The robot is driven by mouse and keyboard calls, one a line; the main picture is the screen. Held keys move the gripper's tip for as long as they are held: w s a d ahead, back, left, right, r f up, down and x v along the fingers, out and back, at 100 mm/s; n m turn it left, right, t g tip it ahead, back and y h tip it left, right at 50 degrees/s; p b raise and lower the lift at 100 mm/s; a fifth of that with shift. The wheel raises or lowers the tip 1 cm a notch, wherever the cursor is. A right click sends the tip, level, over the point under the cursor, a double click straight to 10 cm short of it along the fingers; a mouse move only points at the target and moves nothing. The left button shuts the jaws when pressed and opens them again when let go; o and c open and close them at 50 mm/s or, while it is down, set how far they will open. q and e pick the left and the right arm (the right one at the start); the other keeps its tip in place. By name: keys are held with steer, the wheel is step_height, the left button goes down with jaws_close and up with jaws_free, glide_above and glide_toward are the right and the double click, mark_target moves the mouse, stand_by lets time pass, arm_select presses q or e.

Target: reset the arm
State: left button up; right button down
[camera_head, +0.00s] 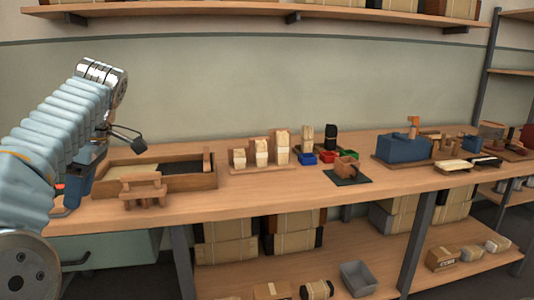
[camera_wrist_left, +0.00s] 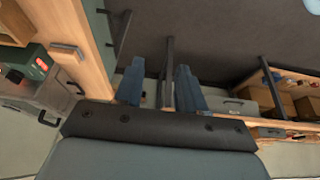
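My left arm comes in from the left in the head view, bent at the left end of the workbench (camera_head: 250,195). My left gripper (camera_head: 72,195) points down by the bench's left end. In the left wrist view its two blue fingers (camera_wrist_left: 158,90) stand apart, with only background, including a dark post, showing between them. It holds nothing that I can see. My right arm and right gripper are not in view.
A wooden tray (camera_head: 212,180) and a small wooden stand (camera_head: 143,192) are close to the left arm. The front bench strip is mostly clear.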

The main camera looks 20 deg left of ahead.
arm_select(q)
steer(key=w+d+f+m+t, duration=0.1)
steer(key=w+d+f+m, duration=0.35)
steer(key=w+f, duration=0.6)
steer(key=w+d+f+m+t, duration=0.1)
steer(key=w+d+f+m, duration=0.45)
steer(key=f, duration=0.75)
steer(key=w+d+f+m+h, duration=0.25)
steer(key=d+f+m, duration=0.2)
steer(key=f, duration=0.75)
steer(key=s+d+f+m+h, duration=0.2)
steer(key=s+d+f, duration=0.2)
steer(key=d+f, duration=0.45)
steer(key=s+d+f+m+h, duration=0.2)
steer(key=s+d+f+m, duration=0.3)
steer(key=f, duration=0.6)
steer(key=s+d+f+h, duration=0.1)
steer(key=s+d+f, duration=0.2)
steer(key=s, duration=0.3)
steer(key=s+d+f, duration=0.3)
steer(key=s+d, duration=0.3)
steer(key=s, duration=0.1)
steer(key=shift+s+f+t+h, duration=0.25)
steer(key=shift+f+t+h, duration=0.05)
steer(key=shift+f+h, duration=0.1)
steer(key=shift+d+m, duration=0.1)
steer(key=shift+m, duration=0.15)
